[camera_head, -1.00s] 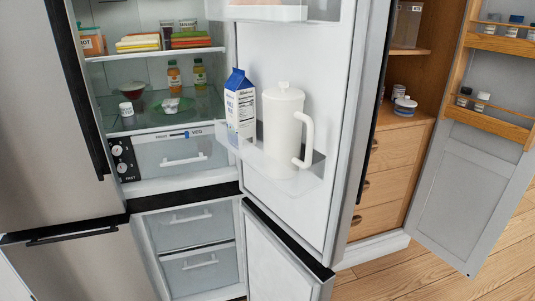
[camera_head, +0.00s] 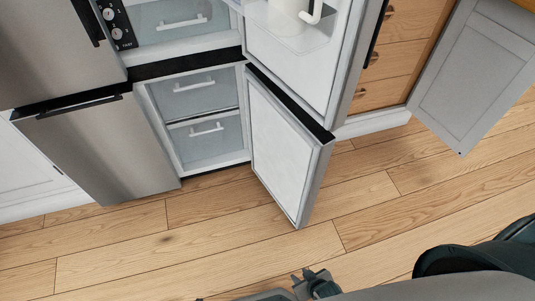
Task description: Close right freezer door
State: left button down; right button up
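The right freezer door (camera_head: 288,150) is the lower right door of the fridge. It stands open, swung out toward me, with its white inner face showing and a grey edge on its right. The freezer compartment (camera_head: 205,115) behind it holds two drawers with white handles. The left freezer door (camera_head: 105,150) is shut. My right gripper (camera_head: 315,284) shows only in part at the bottom edge, in front of the door and apart from it. Its fingers are not clear enough to tell open from shut. My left gripper is not in view.
The upper right fridge door (camera_head: 335,65) is also open above the freezer door, with a white pitcher (camera_head: 290,15) on its shelf. A grey cabinet door (camera_head: 475,75) stands open at the right, beside wooden drawers (camera_head: 385,60). The wooden floor (camera_head: 200,235) in front is clear.

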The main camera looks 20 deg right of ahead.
aim_at(290, 152)
jog(key=l+u, duration=0.35)
jog(key=k+l+u, duration=0.1)
jog(key=l+u, duration=0.3)
jog(key=l, duration=0.15)
jog(key=k+l, duration=0.1)
jog(key=l, duration=0.3)
jog(key=l+u, duration=0.1)
jog(key=l, duration=0.35)
jog(key=k+l, duration=0.15)
jog(key=l, duration=0.25)
jog(key=k+l+u, duration=0.1)
jog(key=l, duration=0.3)
jog(key=k+l, duration=0.15)
jog(key=l, duration=0.25)
jog(key=k+l+u, duration=0.1)
jog(key=l, duration=0.3)
